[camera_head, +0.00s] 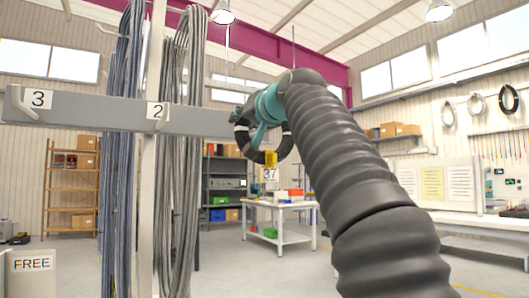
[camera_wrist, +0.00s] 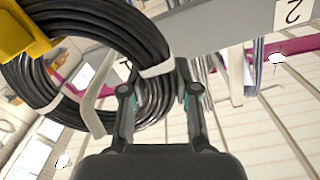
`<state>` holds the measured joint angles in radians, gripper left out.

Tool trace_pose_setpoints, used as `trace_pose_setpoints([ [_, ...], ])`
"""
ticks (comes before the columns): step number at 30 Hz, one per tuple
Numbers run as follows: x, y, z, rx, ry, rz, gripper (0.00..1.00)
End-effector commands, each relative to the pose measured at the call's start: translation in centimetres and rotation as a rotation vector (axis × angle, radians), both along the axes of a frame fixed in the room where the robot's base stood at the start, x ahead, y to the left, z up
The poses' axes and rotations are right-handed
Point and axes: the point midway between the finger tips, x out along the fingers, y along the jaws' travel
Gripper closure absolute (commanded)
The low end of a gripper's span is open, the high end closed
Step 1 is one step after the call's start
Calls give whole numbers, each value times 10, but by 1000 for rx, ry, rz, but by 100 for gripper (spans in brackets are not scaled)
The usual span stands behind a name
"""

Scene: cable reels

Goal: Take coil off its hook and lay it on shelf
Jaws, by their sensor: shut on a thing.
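A black coil (camera_head: 274,148) with pale ties and a yellow plug hangs at the right end of the grey rail in the head view. It fills the upper left of the wrist view (camera_wrist: 95,22). My gripper (camera_wrist: 158,92) is shut on the coil's side, with a finger on each side of the bundle. In the head view my arm partly hides the coil and gripper (camera_head: 258,112). A pale hook (camera_wrist: 93,105) shows in the coil's opening in the wrist view; whether it bears the coil I cannot tell. A brown shelf unit (camera_head: 70,145) and a dark shelf unit (camera_head: 225,172) stand behind.
The grey rail (camera_head: 80,109) carries signs 3 and 2. Long blue-grey cables (camera_head: 122,170) and grey cables (camera_head: 182,160) hang at left. A white table (camera_head: 282,204) with bins stands behind. A FREE sign (camera_head: 32,264) is at lower left. Floor space is open mid-room.

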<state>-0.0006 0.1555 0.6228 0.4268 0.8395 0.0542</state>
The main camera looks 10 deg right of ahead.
Motion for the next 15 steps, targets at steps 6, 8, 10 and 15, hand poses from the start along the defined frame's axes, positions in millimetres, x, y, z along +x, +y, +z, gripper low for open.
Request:
trace_pose_setpoints([
  [6, -11, -3, 1, -1, -4, -1, 100],
  [8, -13, -4, 1, -1, -4, -1, 100],
  [10, -15, -5, 1, -1, -3, -1, 100],
  [15, -22, -6, 1, 0, -3, 0, 100],
])
